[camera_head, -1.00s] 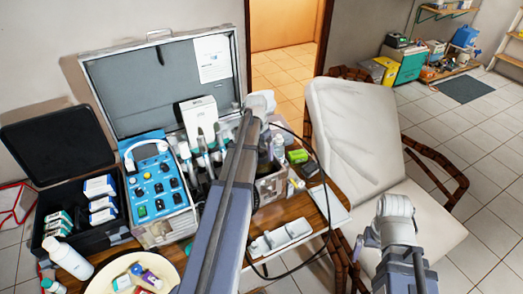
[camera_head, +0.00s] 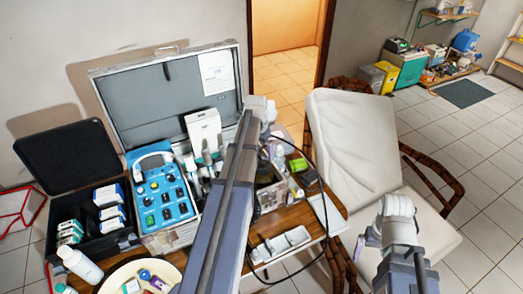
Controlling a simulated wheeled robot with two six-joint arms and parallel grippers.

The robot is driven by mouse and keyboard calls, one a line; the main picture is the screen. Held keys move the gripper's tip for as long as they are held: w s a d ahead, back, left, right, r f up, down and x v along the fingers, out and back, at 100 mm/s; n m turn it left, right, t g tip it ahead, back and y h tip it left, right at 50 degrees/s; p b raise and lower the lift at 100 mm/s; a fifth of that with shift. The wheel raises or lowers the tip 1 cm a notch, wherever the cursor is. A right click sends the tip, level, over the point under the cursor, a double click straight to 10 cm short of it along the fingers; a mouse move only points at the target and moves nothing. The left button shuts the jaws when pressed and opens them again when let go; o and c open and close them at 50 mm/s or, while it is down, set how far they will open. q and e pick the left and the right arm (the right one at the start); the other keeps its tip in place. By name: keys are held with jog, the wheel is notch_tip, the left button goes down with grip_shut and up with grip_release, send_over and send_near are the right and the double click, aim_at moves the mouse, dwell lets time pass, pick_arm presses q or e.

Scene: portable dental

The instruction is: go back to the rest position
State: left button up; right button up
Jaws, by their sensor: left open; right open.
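My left gripper (camera_head: 263,115) is at the far end of the grey arm that crosses the middle of the view, over the cluttered table (camera_head: 306,213). Its fingers are mostly hidden by its own wrist and arm. My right gripper (camera_head: 364,240) is at the lower right, in front of the cream reclining chair (camera_head: 350,140); only a small part shows beside its white wrist. I see nothing held by either gripper. Whether either arm touches anything cannot be told from here.
An open grey case (camera_head: 150,97) stands behind a blue control unit (camera_head: 160,196). A black box (camera_head: 68,160) with cartons is at left, by a white bottle (camera_head: 80,265) and cream tray (camera_head: 108,285). A black cable loops near my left arm. Tiled floor (camera_head: 490,170) is open at right.

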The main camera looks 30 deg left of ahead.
aim_at(263, 163)
pick_arm(q)
jog(key=f+b, duration=0.5)
jog(key=w+f+b, duration=0.1)
jog(key=f+b, duration=0.1)
jog(key=b, duration=0.1)
jog(key=shift+d+f, duration=0.1)
jog(key=shift+f, duration=0.3)
jog(key=shift+s+d+r, duration=0.1)
